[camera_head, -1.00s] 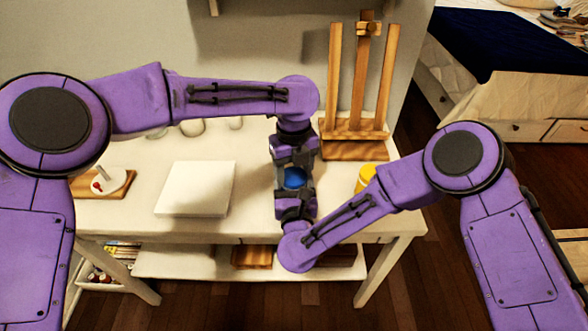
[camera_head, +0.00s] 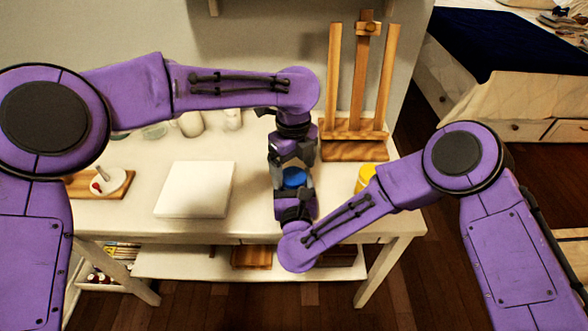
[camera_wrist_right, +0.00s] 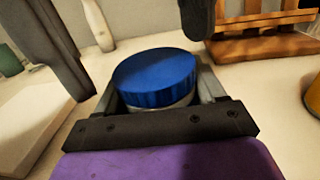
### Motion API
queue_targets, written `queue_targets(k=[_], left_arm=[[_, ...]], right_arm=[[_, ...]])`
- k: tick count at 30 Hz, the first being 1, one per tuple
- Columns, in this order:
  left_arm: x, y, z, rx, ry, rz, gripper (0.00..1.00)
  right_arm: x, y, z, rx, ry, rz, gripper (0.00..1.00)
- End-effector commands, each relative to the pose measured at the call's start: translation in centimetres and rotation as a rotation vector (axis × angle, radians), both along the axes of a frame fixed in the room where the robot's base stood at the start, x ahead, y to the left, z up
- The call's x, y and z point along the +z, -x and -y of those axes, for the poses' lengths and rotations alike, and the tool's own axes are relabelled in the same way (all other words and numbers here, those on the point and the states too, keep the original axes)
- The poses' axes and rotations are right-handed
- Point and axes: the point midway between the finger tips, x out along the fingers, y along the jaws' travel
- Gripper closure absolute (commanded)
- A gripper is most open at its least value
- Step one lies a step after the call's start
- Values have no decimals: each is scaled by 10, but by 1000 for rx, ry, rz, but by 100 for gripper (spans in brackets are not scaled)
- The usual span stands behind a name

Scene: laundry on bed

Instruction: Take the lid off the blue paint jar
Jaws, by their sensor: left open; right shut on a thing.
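The blue paint jar (camera_wrist_right: 172,102) stands upright in the wrist view, with its ribbed blue lid (camera_wrist_right: 155,77) seated on top. A pale strip of the jar body shows below the lid. My right gripper (camera_head: 294,190) is shut around the jar body from the front. The lid also shows in the head view (camera_head: 293,177) between my two grippers. My left gripper (camera_head: 292,160) is open just behind and above the lid. In the wrist view its dark fingers (camera_wrist_right: 125,35) are spread far apart, clear of the lid. The jar's lower part is hidden.
A yellow-lidded jar (camera_head: 366,178) stands to the right, partly behind my right arm. A wooden easel (camera_head: 355,150) is at the back right. A white flat panel (camera_head: 196,189) lies left of the jar. Pale vessels (camera_head: 191,124) stand at the back of the white table (camera_head: 130,211).

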Motion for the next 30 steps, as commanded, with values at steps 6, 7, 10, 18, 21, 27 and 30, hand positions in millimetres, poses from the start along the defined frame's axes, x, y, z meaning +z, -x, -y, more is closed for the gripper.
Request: queue_targets(k=[6,7,10,18,21,27,30], left_arm=[[29,0,0,0,0,3,12],[30,0,0,-2,1,3,15],[46,0,1,-121,5,0,15],[48,0,0,-293,0,-2,15],[29,0,0,-291,1,-2,15],[-4,0,0,-290,0,-1,15],[-13,0,0,-289,1,1,15]], right_arm=[[0,0,0,0,1,-1,100],[0,0,0,0,1,-1,100],[0,0,0,1,0,-1,100],[0,0,-1,2,0,-1,100],[0,0,-1,2,0,-1,100],[0,1,-1,2,0,-1,100],[0,1,-1,2,0,-1,100]])
